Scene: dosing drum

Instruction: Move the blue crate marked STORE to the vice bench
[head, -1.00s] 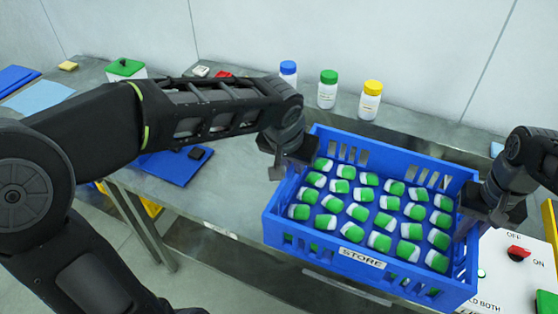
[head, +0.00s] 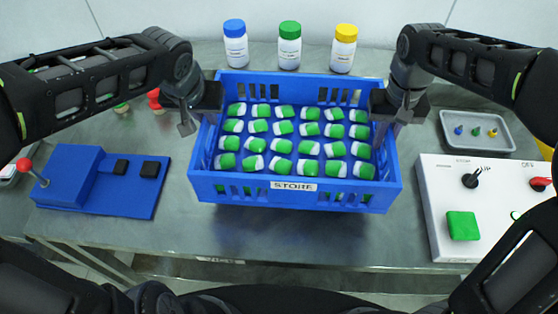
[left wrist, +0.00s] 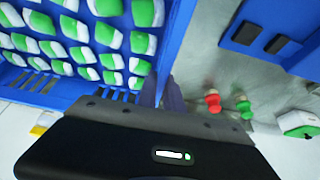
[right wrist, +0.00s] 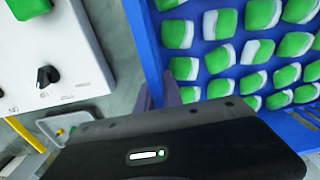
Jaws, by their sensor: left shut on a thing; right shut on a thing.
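The blue crate (head: 340,196) marked STORE is in the middle of the head view, full of green-and-white containers in rows. It looks level, and its front hangs over or near the bench's front part; I cannot tell whether its bottom touches the bench. My left gripper (head: 197,118) is shut on the crate's left wall. My right gripper (head: 390,120) is shut on its right wall. The crate wall also shows between the fingers in the left wrist view (left wrist: 172,50) and in the right wrist view (right wrist: 150,50). No vice shows in these frames.
Bottles with blue (head: 235,42), green (head: 289,45) and yellow (head: 343,48) caps stand behind the crate. A blue joystick panel (head: 80,185) lies left. A white control box (head: 440,200) and grey tray (head: 477,128) are right. The metal bench (head: 300,238) is bare in front.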

